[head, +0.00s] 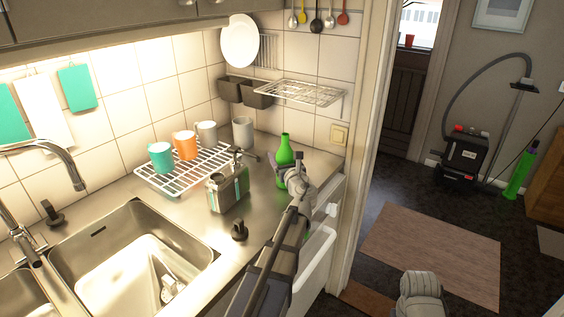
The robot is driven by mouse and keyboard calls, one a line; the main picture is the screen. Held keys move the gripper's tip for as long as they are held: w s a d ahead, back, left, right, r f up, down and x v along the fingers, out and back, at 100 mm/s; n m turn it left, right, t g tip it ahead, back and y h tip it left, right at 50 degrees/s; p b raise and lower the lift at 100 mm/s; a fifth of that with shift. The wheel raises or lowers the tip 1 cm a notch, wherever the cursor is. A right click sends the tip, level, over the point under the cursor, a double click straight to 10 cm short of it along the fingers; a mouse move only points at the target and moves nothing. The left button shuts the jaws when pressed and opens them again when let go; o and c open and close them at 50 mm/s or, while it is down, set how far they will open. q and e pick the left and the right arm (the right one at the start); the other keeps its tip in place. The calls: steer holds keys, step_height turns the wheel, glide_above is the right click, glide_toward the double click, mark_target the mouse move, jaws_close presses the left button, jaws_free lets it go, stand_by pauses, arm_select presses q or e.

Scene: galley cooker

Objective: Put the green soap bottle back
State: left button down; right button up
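The green soap bottle (285,151) stands upright on the steel counter near its right end, behind my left gripper. My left gripper (294,178) is at the bottle's lower body, and its arm reaches up from the bottom of the view. The gripper covers part of the bottle. Its fingers are too small and overlapped to tell whether they are closed on the bottle or only beside it. My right gripper is not in view; a grey rounded part at the bottom right looks like my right arm.
A caddy with a pump-topped container (228,190) stands left of the bottle. A wire rack (187,184) holds cups, with a grey cup (243,132) behind. A wire shelf (300,93) hangs above.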

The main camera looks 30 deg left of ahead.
arm_select(q)
steer(key=shift+f, duration=0.1)
jaws_free()
steer(key=shift+r, duration=0.3)
steer(key=v, duration=1.2)
steer(key=shift+s+f, duration=0.1)
